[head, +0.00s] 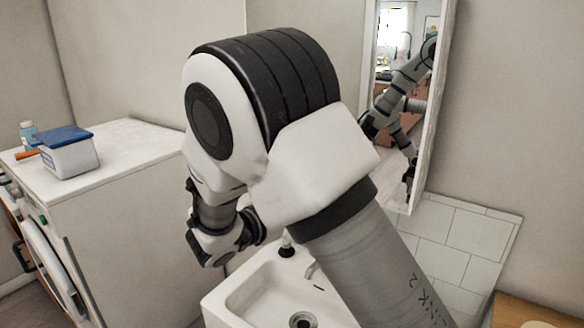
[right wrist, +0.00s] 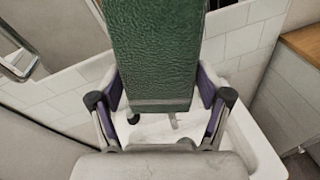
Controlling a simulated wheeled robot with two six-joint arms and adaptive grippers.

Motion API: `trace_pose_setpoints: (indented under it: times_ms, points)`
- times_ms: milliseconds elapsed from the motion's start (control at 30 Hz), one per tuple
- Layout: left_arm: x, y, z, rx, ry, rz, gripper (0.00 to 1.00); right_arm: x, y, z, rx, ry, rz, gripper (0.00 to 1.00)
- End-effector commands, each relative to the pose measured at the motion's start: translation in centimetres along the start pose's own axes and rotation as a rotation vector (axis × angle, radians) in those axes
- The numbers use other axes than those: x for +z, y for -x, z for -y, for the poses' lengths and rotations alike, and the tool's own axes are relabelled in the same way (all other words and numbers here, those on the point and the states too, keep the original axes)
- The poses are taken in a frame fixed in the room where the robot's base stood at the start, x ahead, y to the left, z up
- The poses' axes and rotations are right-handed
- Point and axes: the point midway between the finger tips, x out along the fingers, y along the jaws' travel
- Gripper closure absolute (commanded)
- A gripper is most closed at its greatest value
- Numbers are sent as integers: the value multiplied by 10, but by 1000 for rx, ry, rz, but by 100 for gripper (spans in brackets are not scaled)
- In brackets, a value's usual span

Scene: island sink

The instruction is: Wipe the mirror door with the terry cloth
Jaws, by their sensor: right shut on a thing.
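The mirror door (head: 405,95) is a tall, narrow mirror in a white frame, high on the wall at the right of the head view. It reflects a robot arm and a bright window. My right arm fills the middle of the head view and hides part of the wall and sink; its gripper cannot be made out there. In the right wrist view my right gripper (right wrist: 158,98) is shut on the dark green terry cloth (right wrist: 155,50), which stands out ahead between the purple finger pads. My left gripper is not in view.
A white sink (head: 250,292) lies below, under white wall tiles (head: 470,235). A white washing machine (head: 125,215) stands at the left, with a blue-lidded box (head: 70,155) and a small bottle (head: 28,132) on top. A wooden top (right wrist: 305,42) shows at right.

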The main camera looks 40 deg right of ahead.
Motion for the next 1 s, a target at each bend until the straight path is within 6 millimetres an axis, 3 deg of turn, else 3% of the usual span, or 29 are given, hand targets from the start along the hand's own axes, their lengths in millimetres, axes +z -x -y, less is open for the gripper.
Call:
trace_pose_setpoints:
  times_ms: [33, 100, 200, 367, 800, 1000]
  points:
    - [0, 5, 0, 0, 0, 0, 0, 24, 0, -12, 57, 2, 36, 62]
    - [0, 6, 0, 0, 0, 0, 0, 46, 3, -25, 122, 7, 74, 62]
    - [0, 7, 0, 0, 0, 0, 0, 63, 6, -37, 174, 10, 103, 62]
    - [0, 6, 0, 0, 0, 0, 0, 67, 0, -41, 190, 13, 109, 62]
    - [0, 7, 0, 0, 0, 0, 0, 71, -48, -50, 187, 12, 107, 62]
    - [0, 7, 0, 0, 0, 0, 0, 72, -52, -51, 189, 12, 108, 62]
